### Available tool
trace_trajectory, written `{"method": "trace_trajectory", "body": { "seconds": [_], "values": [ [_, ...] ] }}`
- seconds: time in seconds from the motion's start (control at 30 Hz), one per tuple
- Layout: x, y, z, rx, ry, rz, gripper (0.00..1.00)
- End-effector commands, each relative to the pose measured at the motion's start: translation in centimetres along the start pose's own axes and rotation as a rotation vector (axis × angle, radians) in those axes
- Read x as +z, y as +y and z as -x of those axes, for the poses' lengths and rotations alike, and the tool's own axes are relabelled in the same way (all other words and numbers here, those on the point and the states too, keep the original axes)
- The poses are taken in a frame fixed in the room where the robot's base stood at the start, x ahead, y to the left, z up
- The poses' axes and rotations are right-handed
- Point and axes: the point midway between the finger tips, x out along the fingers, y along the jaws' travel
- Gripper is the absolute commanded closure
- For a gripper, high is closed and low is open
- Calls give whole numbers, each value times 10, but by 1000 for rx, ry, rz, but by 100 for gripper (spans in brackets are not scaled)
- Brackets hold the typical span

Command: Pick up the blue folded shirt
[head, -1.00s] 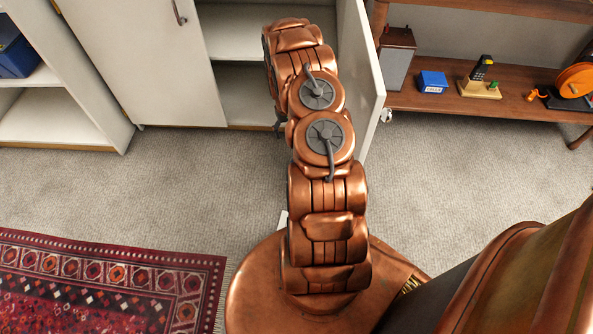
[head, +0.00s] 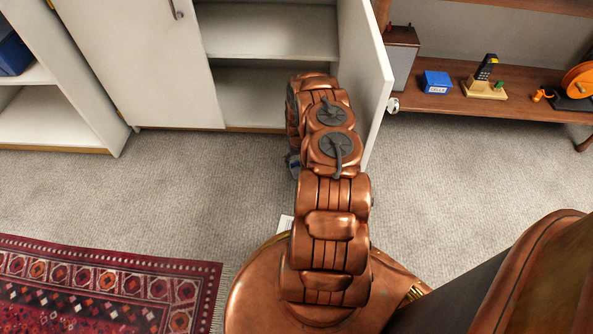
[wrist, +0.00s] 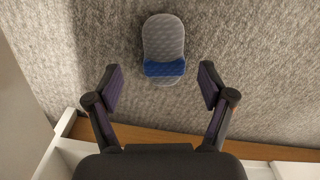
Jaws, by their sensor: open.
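No folded shirt can be clearly made out in either view. A grey slipper with a blue band (wrist: 164,45) lies on the carpet in the wrist view. My gripper (wrist: 161,72) is open and empty, its two fingers spread on either side of the slipper's near end, apart from it. A dark blue object (head: 14,54), perhaps a bin, sits on the left shelf, cut off by the picture's edge.
A white cabinet (head: 275,95) stands open ahead, its visible shelves bare. Its open door (head: 366,75) stands right of my arm. A wooden shelf (head: 520,108) holds a blue box (head: 436,82) and a phone (head: 486,67).

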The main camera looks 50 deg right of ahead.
Motion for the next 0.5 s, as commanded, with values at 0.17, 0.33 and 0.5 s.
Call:
{"method": "trace_trajectory", "body": {
  "seconds": [0.17, 0.33, 0.5],
  "values": [
    [-1, -1, -13, 1, 1, -1, 19],
    [-4, -5, -37, 0, 2, 0, 19],
    [-3, -5, -53, 0, 0, 0, 19]
  ]
}}
